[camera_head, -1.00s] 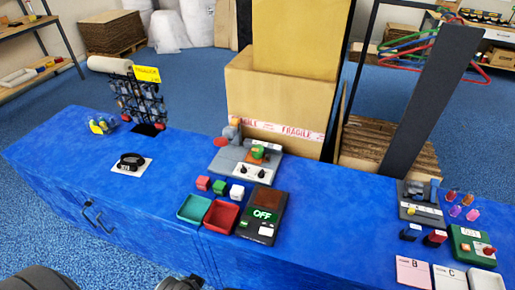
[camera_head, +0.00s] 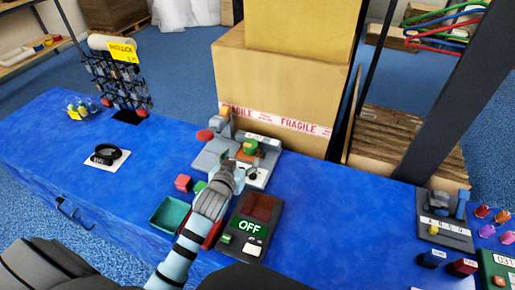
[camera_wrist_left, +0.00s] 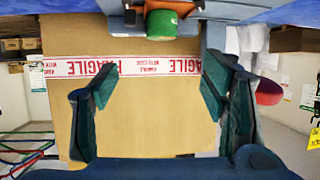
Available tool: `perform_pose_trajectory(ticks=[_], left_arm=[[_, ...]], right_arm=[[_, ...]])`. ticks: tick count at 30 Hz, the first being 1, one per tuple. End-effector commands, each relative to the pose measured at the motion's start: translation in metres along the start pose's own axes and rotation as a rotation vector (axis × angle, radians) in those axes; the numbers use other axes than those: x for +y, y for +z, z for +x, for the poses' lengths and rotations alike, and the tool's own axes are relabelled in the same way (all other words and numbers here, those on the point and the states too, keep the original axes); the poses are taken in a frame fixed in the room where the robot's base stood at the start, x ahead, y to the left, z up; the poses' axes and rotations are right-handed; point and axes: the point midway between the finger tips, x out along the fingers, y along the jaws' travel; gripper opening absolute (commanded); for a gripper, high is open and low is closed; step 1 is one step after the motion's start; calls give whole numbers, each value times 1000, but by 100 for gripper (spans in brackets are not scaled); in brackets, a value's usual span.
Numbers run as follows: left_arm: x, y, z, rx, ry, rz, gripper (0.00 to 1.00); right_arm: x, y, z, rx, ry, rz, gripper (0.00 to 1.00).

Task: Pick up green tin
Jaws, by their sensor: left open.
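The green tin (camera_head: 250,146) is small and round and sits on an orange part of the grey machine (camera_head: 209,158) in the head view. In the left wrist view the green tin (camera_wrist_left: 162,23) shows at the top centre, upside down, beyond the fingers and apart from them. My left gripper (camera_head: 236,168) is just in front of the machine, nearer to me than the tin. In the left wrist view its two dark green finger pads (camera_wrist_left: 147,90) stand wide apart with nothing between them. My right gripper is not in view.
A large carton (camera_head: 270,95) with FRAGILE tape stands behind the machine.

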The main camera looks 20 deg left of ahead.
Motion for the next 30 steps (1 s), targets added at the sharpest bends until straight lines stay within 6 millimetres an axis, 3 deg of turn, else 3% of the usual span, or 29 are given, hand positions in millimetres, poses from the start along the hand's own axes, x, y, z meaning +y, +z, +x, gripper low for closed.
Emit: perform_pose_trajectory(ticks=[2,8,15,22,27,30], left_arm=[[0,10,4,0,0,0,67],[2,11,26,-2,2,2,67],[1,12,82,-3,1,2,67],[-1,11,107,-3,0,2,67],[-3,14,140,-4,-1,0,67],[-3,12,151,-3,0,1,67]], right_arm=[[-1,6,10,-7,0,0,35],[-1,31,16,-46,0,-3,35],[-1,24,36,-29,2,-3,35],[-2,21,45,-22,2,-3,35],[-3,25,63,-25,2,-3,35],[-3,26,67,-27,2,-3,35]])
